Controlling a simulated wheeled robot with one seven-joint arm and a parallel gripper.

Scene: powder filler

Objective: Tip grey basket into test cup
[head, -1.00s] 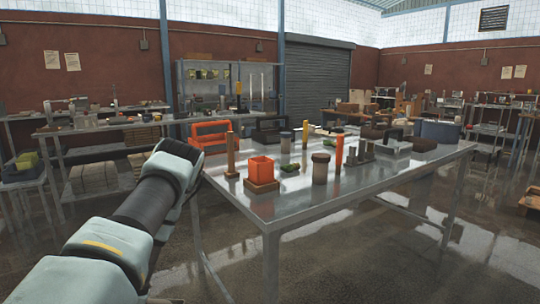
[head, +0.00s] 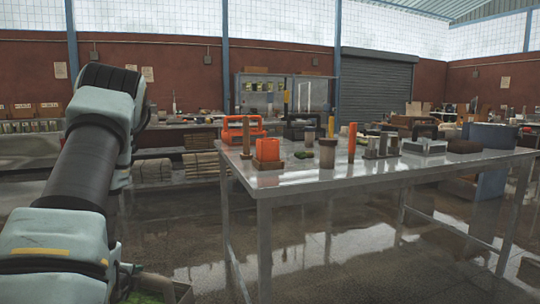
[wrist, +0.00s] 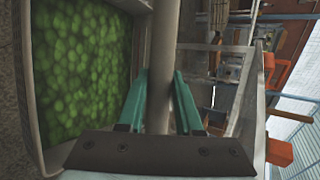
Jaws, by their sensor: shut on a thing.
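A grey basket (wrist: 30,85) full of green pieces fills the left of the wrist view. Its rim and green contents also show at the bottom edge of the head view (head: 165,288). My gripper (wrist: 160,90) has teal fingers closed around the basket's grey bar-like handle (wrist: 165,25). An orange square cup (head: 267,149) on a brown base stands near the left front of the metal table. Grey cylinders with dark tops (head: 327,152) stand to its right. No label shows which is the test cup.
Shelves and benches line the back wall. Open floor (head: 350,260) lies under and before the table.

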